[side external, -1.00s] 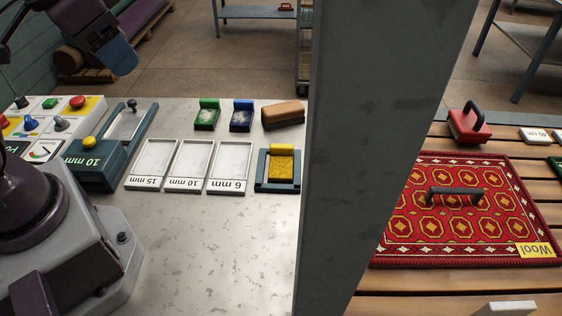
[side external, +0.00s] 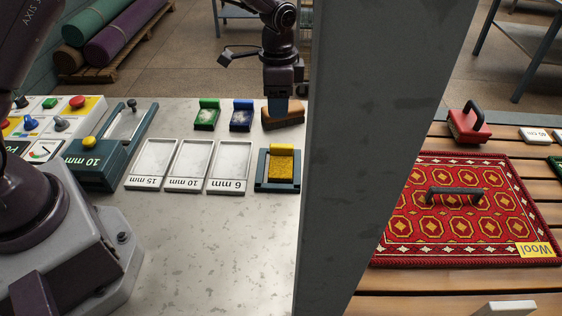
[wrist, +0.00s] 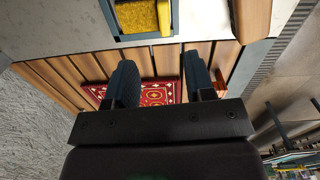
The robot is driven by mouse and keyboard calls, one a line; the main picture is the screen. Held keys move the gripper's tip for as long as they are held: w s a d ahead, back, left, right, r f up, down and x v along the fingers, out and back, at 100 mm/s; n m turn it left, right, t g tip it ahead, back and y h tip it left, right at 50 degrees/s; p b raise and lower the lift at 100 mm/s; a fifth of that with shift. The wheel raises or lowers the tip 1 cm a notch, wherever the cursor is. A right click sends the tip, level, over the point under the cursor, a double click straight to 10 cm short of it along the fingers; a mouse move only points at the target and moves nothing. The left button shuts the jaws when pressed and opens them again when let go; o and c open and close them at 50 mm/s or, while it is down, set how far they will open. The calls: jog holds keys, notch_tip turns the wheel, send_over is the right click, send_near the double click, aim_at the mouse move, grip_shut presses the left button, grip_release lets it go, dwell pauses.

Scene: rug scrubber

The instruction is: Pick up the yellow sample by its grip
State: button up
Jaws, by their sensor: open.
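The yellow sample (side external: 282,167) lies flat in a dark teal frame (side external: 262,183) on the pale worktop. Its brighter yellow grip (side external: 283,149) stands up along its far edge. My gripper (side external: 278,112) points down beyond the sample, overlapping the tan block in the side view. In the wrist view my gripper (wrist: 160,70) shows two fingers spread apart with nothing between them. The sample (wrist: 137,15) is at the top of the wrist view, apart from the fingers and partly cut off, with its grip (wrist: 165,15) beside it.
A tan block (side external: 290,116), a blue-gripped sample (side external: 241,117) and a green-gripped sample (side external: 207,116) stand behind the white trays (side external: 229,167). A grey post (side external: 375,160) hides the worktop's right side. A red rug (side external: 465,213) lies beyond it.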

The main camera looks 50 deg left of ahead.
send_over(280, 145)
jog(key=shift+m, duration=0.4)
notch_tip(280, 145, down, 6)
jog(key=shift+s+f, duration=0.15)
jog(key=shift+f, duration=3.1)
jog(key=shift+c, duration=0.2)
grip_shut()
